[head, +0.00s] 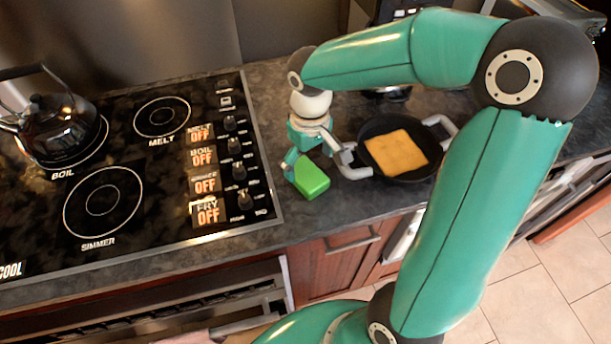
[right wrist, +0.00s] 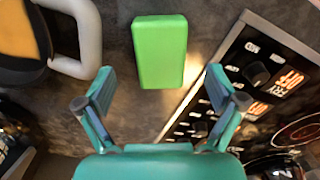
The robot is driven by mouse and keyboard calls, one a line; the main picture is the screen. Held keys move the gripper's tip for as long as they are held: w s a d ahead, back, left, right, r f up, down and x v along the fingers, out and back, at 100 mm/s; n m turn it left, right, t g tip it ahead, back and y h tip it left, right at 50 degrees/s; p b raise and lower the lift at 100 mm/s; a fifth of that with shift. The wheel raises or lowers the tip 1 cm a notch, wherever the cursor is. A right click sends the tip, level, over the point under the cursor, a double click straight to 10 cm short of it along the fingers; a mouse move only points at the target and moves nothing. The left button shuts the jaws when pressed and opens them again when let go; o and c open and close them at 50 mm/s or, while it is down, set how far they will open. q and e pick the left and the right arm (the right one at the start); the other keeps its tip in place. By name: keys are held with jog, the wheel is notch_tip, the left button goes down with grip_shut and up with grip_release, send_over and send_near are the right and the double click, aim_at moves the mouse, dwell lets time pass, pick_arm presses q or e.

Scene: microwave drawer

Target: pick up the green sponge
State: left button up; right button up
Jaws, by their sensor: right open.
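The green sponge (head: 311,179) lies on the dark countertop just right of the stove in the head view. In the right wrist view the sponge (right wrist: 160,50) is a bright green block, ahead of the fingertips and roughly centred between them. My right gripper (head: 307,169) reaches down over the counter at the sponge. In the right wrist view the fingers of the right gripper (right wrist: 161,82) are spread wide, with nothing held between them. The left gripper does not show.
A black pan (head: 380,127) with a square of bread-like food (head: 396,153) stands close to the right of the sponge, its light handle (head: 350,168) near the gripper. The black stovetop (head: 150,215) with knobs lies to the left. A black kettle (head: 52,125) stands at the far left.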

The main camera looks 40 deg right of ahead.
aim_at(306, 172)
jog(key=shift+w+f+p, duration=0.2)
jog(key=shift+f+p, duration=0.1)
jog(key=shift+f, duration=1)
jog(key=shift+w+f+p, duration=0.15)
jog(key=shift+f+p, duration=0.1)
jog(key=shift+f, duration=1.05)
jog(key=c, duration=1)
jog(key=shift+r, duration=0.2)
notch_tip(306, 172, up, 20)
jog(key=shift+f, duration=0.15)
